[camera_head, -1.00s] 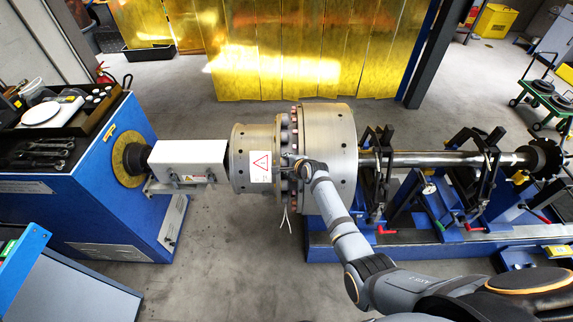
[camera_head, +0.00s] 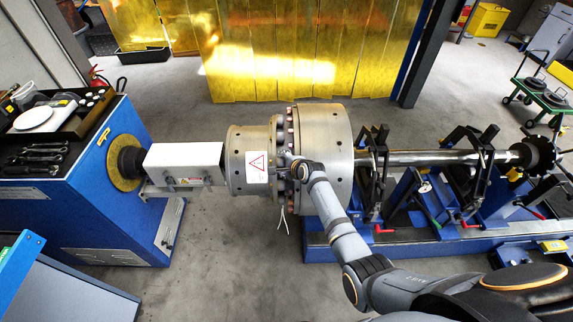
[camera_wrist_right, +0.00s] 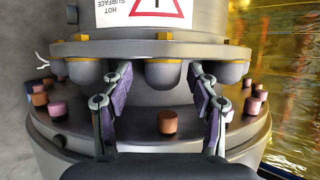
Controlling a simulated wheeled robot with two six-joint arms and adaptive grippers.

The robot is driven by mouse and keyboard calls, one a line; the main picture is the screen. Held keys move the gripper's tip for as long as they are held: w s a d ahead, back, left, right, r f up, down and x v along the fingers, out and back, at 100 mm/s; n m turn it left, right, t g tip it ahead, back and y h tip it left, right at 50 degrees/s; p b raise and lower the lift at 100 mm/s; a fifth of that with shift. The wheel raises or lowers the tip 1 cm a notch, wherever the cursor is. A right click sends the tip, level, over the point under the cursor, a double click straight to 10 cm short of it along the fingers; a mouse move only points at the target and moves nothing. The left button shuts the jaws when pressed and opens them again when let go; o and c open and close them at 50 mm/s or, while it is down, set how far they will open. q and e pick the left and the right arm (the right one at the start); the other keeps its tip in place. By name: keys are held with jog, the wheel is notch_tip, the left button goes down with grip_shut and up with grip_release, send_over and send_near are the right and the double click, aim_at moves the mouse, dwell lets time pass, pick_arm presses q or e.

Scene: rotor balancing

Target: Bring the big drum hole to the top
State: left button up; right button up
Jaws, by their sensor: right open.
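The big drum (camera_head: 327,150) is a wide grey metal cylinder on the horizontal rotor line in the head view. Small dark holes show on its rim; I cannot tell which is the big hole. Left of it is a narrower drum (camera_head: 237,165) with a hot-surface label (camera_head: 257,165). Between them runs a bolted flange (camera_wrist_right: 75,50). My right gripper (camera_head: 284,160) is at this flange. In the wrist view, its open fingers (camera_wrist_right: 160,88) stand on either side of a rounded bolt head (camera_wrist_right: 163,74); I cannot tell whether they touch it. My left gripper is not in view.
A white-covered shaft (camera_head: 185,160) joins the narrower drum to the blue drive cabinet (camera_head: 85,215) at left. A long shaft (camera_head: 425,157) runs right through black supports on a blue bed (camera_head: 400,240). A yellow curtain (camera_head: 300,60) hangs behind.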

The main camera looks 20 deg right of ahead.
jog(key=v, duration=1.1)
jog(key=shift+s+r, duration=0.25)
jog(key=shift+d, duration=0.1)
